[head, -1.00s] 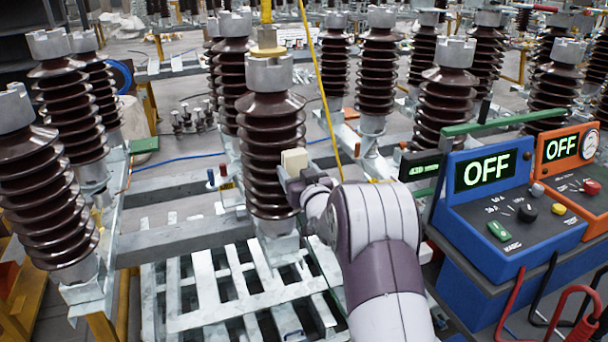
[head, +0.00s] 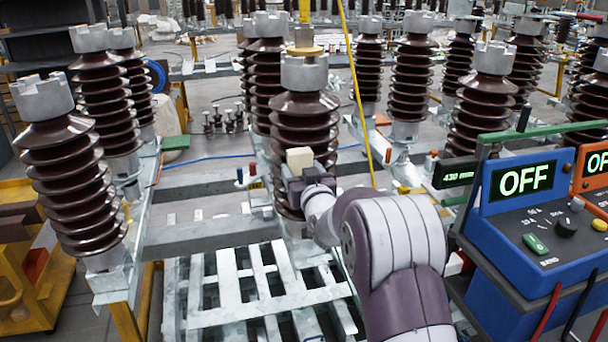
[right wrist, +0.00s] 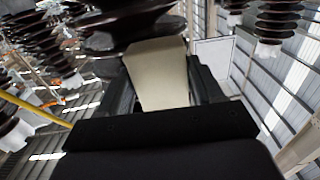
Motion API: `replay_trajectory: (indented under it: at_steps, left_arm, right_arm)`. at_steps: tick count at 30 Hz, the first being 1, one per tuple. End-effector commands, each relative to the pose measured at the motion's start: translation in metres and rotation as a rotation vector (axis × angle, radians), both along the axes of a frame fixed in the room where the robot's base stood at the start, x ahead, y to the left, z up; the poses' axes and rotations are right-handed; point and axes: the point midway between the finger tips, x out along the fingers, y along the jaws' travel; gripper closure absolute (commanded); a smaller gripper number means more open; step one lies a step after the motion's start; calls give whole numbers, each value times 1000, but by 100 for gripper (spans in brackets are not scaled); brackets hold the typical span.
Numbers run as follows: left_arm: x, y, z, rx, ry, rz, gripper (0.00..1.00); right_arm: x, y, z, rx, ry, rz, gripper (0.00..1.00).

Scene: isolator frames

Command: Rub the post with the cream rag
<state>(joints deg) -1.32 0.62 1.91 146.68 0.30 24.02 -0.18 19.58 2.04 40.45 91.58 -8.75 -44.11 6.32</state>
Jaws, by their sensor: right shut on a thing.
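The post (head: 303,128) is a dark brown ribbed insulator with a grey metal cap, upright in the middle of the head view. My right gripper (head: 306,176) is at the post's front face, at mid height. It is shut on the cream rag (head: 299,158), which shows as a small pale block against the ribs. In the right wrist view the cream rag (right wrist: 159,75) stands out between the dark fingers, its far end at a brown rib (right wrist: 130,25). Whether it touches the rib is hard to tell. My left gripper is not in view.
Other brown ribbed insulators stand at left (head: 68,180) and behind. A blue control box (head: 525,215) reading OFF is at right, beside an orange one (head: 592,170). A yellow cord (head: 358,95) hangs just right of the post. A grey slatted pallet (head: 240,300) lies below.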

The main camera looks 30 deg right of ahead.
Motion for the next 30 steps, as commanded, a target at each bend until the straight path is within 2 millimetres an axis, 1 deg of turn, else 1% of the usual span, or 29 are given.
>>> replay_trajectory:
  at_steps: [1, 2, 5, 12, 19, 27, 30]
  left_arm:
    - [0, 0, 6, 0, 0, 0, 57]
    - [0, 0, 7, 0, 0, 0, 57]
    - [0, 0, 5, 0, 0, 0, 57]
    - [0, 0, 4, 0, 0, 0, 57]
    - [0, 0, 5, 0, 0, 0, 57]
    - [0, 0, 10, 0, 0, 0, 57]
    - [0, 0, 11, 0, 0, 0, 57]
  right_arm:
    - [1, -1, 11, -3, -7, 0, 59]
    - [1, -1, 12, -3, -8, 0, 59]
    - [0, -5, 12, -2, -8, -3, 59]
    - [-8, -32, 11, -2, -7, -5, 59]
    - [-11, -42, 11, -1, -6, -3, 59]
    - [-20, -71, 11, -1, -5, -4, 59]
    - [-21, -75, 10, -1, -4, -2, 59]
